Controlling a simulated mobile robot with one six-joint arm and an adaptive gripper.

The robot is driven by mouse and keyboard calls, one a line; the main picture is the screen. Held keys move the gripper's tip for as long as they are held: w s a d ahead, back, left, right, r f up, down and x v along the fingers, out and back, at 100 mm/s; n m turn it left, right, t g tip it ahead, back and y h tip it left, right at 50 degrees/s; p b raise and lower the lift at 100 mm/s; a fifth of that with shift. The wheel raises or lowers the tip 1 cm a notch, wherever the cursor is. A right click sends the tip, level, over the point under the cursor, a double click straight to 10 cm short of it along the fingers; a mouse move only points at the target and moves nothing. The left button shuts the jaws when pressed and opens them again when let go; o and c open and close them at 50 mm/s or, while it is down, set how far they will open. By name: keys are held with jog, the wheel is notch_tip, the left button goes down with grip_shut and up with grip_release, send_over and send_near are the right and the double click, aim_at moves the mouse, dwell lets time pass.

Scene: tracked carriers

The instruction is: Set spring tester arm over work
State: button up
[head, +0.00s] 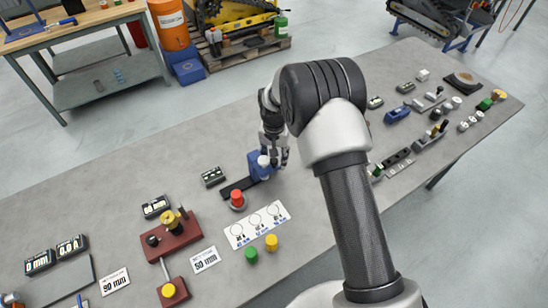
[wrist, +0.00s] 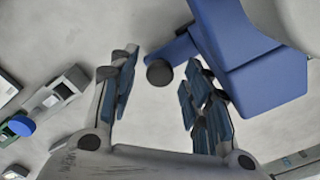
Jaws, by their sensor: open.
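A blue device (head: 257,168), which I take to be the spring tester, stands on a dark base strip (head: 238,186) in the middle of the bench. In the wrist view its blue body (wrist: 265,85) fills the upper right, and a blue arm ends in a dark round knob (wrist: 159,72). My gripper (head: 276,158) is over the device in the head view. In the wrist view my gripper (wrist: 160,80) is open, with the knob showing between its fingers. I cannot tell whether they touch it. The arm's lower side and the work under it are hidden.
A red button (head: 237,199), a white card with circles (head: 257,224), and green (head: 251,255) and yellow (head: 271,242) knobs lie in front. A small dark display (head: 213,177) is to the left. Several small fixtures fill the bench's right end. Bare bench lies behind the device.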

grip_shut()
dwell(0.4)
